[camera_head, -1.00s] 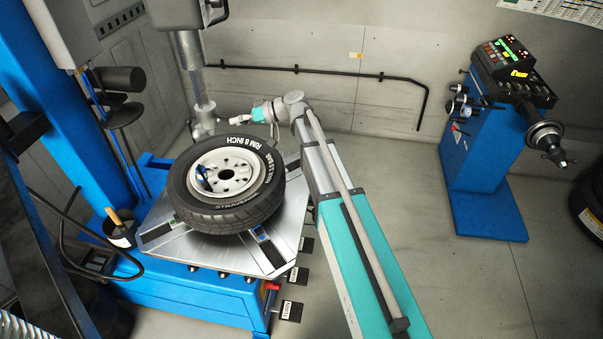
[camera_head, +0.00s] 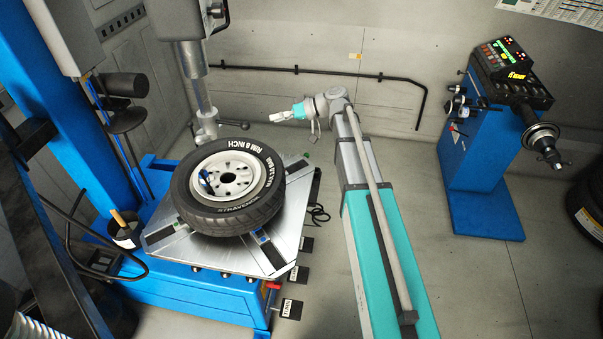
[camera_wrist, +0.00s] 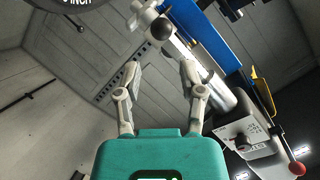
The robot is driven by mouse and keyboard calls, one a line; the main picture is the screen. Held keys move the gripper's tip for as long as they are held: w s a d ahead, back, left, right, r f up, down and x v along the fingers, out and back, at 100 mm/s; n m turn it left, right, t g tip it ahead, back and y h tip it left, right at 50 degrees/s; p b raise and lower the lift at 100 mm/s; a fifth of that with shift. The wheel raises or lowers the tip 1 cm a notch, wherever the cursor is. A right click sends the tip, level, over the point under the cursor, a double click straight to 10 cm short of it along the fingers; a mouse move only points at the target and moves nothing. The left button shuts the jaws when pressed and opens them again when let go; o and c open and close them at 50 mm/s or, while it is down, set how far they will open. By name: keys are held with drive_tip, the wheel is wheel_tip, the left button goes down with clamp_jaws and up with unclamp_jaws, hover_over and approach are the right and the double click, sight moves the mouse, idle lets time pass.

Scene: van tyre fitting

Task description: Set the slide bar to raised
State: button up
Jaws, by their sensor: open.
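The slide bar (camera_head: 194,72) is a vertical silvery metal bar hanging from the machine head, with a rounded tool head (camera_head: 206,130) at its lower end. That end appears near the far left edge of the tyre (camera_head: 183,190); its exact height is unclear. My gripper (camera_head: 273,116) is open and empty, to the right of the bar and apart from it, pointing left. In the wrist view my two fingers (camera_wrist: 161,72) are spread with nothing between them. The bar (camera_wrist: 217,92) shows there behind the right finger, partly hidden by it.
The tyre lies flat on the turntable (camera_head: 175,245) of the blue tyre changer. A box with a red-knobbed lever (camera_wrist: 297,168) shows in the wrist view. A black wall rail (camera_head: 330,72) runs behind. The blue balancer (camera_head: 480,150) stands right, with free floor between.

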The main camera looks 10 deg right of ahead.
drive_tip(key=s+d+f+m+g+h+p, duration=0.1)
drive_tip(key=s+d+f+m+h, duration=0.1)
drive_tip(key=s+f+h, duration=0.3)
drive_tip(key=s+d+f+m+g+h+p, duration=0.1)
drive_tip(key=s+f+h, duration=0.4)
drive_tip(key=s, duration=0.5)
drive_tip(key=shift+s+d+m+h+p, duration=0.35)
drive_tip(key=shift+d+m+h, duration=0.3)
drive_tip(key=shift+h, duration=0.35)
drive_tip(key=w+a+r+n+t+y+b, duration=0.1)
drive_tip(key=w+a+r+n+y, duration=0.1)
drive_tip(key=w+r+y, duration=0.3)
drive_tip(key=w+a+r+n+t+y+b, duration=0.1)
drive_tip(key=w+a+r+n+y, duration=0.1)
drive_tip(key=w+r+y, duration=0.4)
drive_tip(key=w+y, duration=0.1)
drive_tip(key=w, duration=0.4)
drive_tip(key=shift+w+a+n, duration=0.15)
drive_tip(key=shift+w+n, duration=0.2)
drive_tip(key=shift+a+f, duration=0.1)
drive_tip(key=shift+a, duration=0.05)
